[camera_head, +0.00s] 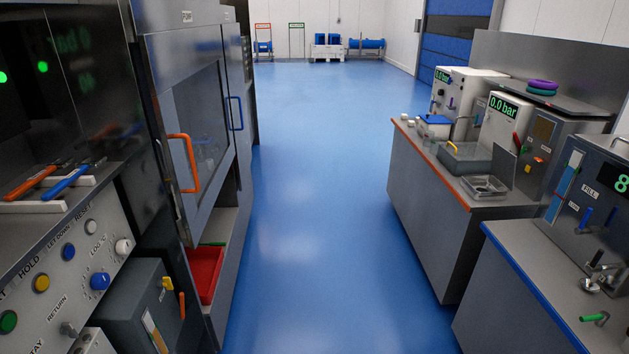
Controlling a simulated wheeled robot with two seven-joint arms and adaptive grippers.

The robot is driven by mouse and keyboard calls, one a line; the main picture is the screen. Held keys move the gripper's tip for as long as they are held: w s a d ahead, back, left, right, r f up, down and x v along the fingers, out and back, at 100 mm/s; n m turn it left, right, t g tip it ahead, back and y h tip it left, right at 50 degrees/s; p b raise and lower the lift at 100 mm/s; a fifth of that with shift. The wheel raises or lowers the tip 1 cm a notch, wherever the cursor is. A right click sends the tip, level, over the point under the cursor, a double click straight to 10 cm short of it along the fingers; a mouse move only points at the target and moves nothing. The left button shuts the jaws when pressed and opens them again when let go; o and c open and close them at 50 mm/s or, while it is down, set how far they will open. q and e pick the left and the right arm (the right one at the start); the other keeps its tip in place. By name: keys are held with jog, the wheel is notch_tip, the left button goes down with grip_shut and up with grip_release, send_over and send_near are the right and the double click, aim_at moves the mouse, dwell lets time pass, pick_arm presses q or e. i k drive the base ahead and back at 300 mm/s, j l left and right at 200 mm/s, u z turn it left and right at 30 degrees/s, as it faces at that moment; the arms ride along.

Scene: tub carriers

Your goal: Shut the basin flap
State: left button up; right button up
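On the right-hand bench a small metal basin (484,188) sits near the orange front edge. A dark grey flap (504,164) stands raised beside it, at its right back side, and looks open. I cannot tell exactly how it is hinged. Neither of my grippers is in view.
The blue floor (300,220) is clear between the benches. On the left, a cabinet door with an orange handle (184,163) juts out above a red tub (205,273). At the right front is a blue-edged bench (545,290) with a gauge unit.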

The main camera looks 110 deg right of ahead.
aim_at(503, 162)
jog(key=z, duration=4.7)
